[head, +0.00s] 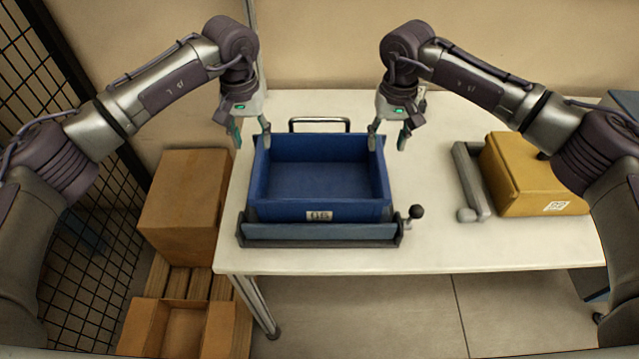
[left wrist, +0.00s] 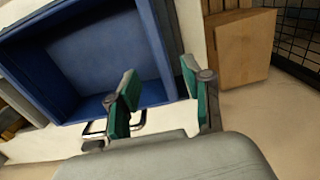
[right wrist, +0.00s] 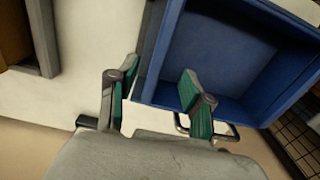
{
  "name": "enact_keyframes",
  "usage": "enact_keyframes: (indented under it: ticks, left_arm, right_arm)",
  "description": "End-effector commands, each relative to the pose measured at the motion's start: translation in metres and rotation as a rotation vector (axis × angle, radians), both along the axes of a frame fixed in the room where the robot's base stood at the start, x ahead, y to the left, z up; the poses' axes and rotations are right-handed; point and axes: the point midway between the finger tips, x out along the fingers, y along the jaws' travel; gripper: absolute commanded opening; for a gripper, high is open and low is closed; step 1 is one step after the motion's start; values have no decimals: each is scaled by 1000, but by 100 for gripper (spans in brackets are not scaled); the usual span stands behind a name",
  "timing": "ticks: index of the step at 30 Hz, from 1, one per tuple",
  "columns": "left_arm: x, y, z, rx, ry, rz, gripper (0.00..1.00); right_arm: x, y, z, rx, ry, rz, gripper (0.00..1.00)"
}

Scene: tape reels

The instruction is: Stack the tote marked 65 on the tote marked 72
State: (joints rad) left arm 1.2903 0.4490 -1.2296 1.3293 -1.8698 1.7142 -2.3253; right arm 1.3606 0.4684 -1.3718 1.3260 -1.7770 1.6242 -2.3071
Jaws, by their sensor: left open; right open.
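A blue open-topped tote (head: 318,180) sits in a dark frame on the table, empty. The white label (head: 319,215) on its front is blurred and looks like 65 or 66. No tote with a readable 72 is in view. My left gripper (head: 250,135) is open at the tote's left wall, which also shows in the left wrist view (left wrist: 155,45) running between its fingers. My right gripper (head: 389,138) is open at the right wall, with its fingers on either side of that wall in the right wrist view (right wrist: 158,60). Neither gripper is closed on it.
The frame (head: 320,241) has a front bar and a black-knobbed lever at right. A yellow box (head: 525,170) stands right beside a grey bar (head: 468,180). Cardboard boxes (head: 185,195) and a mesh fence stand left. The table between frame and grey bar is clear.

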Motion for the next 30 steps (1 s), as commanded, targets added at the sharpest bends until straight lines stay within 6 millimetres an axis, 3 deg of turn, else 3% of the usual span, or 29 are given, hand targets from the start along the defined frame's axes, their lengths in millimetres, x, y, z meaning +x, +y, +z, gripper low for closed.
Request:
enact_keyframes:
  ticks: [6, 13, 18, 27, 30]
  left_arm:
    - [-1, 0, -45, 0, 4, 0, 50]
    - [-1, -1, -78, 0, 1, 0, 50]
    - [0, 0, -88, 0, 0, 0, 50]
    - [0, 0, -90, 0, -1, -1, 50]
    - [0, 0, -90, 0, -1, -1, 37]
  right_arm:
    - [-1, 1, -45, 0, 2, 0, 50]
    - [-1, 0, -78, 0, 1, 0, 50]
    - [-1, 0, -88, -1, 0, 0, 50]
    - [0, 0, -90, 0, -1, 1, 50]
    - [0, 0, -90, 0, -1, 1, 37]
